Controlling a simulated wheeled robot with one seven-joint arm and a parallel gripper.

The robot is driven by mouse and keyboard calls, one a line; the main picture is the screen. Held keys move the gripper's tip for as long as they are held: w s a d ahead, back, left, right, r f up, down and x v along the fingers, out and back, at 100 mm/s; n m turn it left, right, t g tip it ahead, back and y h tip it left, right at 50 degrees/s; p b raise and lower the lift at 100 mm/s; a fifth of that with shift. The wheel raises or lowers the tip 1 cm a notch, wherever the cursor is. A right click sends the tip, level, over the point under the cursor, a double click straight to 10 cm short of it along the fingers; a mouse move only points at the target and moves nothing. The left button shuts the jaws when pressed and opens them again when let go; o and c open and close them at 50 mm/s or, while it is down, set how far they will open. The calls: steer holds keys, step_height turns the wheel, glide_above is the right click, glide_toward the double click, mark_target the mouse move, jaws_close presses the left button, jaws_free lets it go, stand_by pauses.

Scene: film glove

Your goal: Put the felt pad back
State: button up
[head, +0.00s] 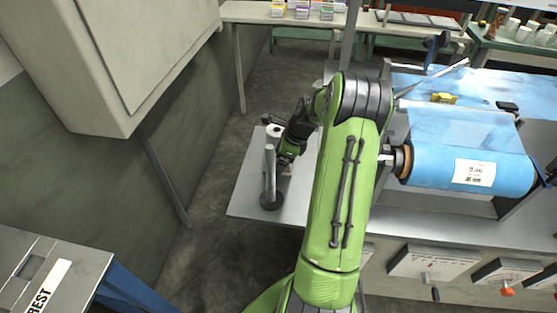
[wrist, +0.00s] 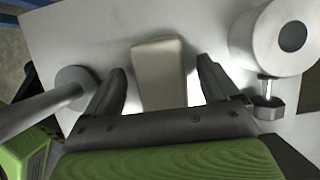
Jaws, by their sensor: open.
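A pale beige rectangular block, which looks like the felt pad (wrist: 160,75), lies on a light grey shelf (wrist: 75,30) in the wrist view. My gripper (wrist: 161,70) is open, with one dark finger on each side of the pad and a visible gap at both sides. I cannot tell how far the fingertips are above the shelf. In the head view my gripper (head: 284,160) is low over the left end of the grey shelf (head: 240,197). My gripper and arm largely hide the pad there.
A post on a round dark base (head: 271,201) stands left of my gripper. A white cylinder with a dark centre (wrist: 265,40) stands to the right in the wrist view. A blue film roll (head: 430,170) lies right of my arm. A cabinet (head: 130,50) hangs upper left.

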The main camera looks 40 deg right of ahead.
steer(key=p+v, duration=0.4)
steer(key=v, duration=0.7)
steer(key=shift+s+r, duration=0.15)
steer(key=shift+r, duration=0.2)
